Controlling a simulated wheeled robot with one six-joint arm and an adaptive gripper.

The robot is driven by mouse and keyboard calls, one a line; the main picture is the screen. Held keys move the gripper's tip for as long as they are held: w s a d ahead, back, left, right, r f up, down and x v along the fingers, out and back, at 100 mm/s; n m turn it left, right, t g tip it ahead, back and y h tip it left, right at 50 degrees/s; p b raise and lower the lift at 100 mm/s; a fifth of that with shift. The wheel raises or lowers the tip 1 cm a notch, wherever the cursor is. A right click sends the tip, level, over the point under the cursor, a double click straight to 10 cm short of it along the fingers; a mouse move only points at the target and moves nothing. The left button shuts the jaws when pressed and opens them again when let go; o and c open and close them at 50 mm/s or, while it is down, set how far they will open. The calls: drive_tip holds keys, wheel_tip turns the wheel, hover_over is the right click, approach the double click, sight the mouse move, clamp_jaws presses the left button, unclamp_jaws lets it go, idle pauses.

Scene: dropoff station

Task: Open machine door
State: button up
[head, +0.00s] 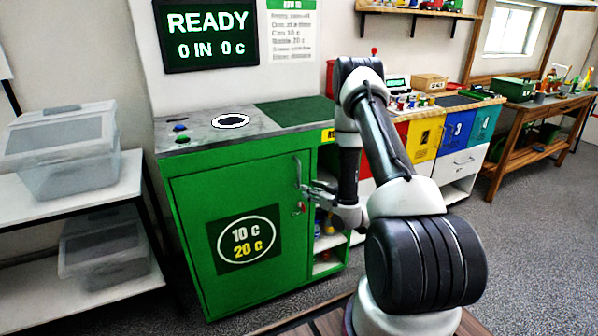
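The machine is a green cabinet with a grey top that has a round white-rimmed opening (230,121). Its green door (200,215) bears a "10 c 20 c" sign and looks shut. A metal handle (298,172) is at the door's upper right, with a red-tagged key or lock (299,208) below it. My gripper (312,197) is just right of the handle, pointing left toward the door edge. Its fingers are small and partly blend with the handle area, so I cannot tell whether they touch it or how wide they are.
A shelf with clear lidded bins (70,165) stands at the left. Open shelves (328,245) with small items are right of the door. Coloured bins (425,138) and a wooden workbench (530,115) are at the right. Grey floor (530,240) is free at the right.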

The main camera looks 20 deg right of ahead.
wheel_tip(320, 180, up, 5)
drive_tip(key=w+t, duration=0.1)
drive_tip(key=t, duration=0.1)
hover_over(299, 186)
drive_tip(key=shift+w+d+f, duration=0.15)
drive_tip(key=shift+w, duration=0.2)
clamp_jaws()
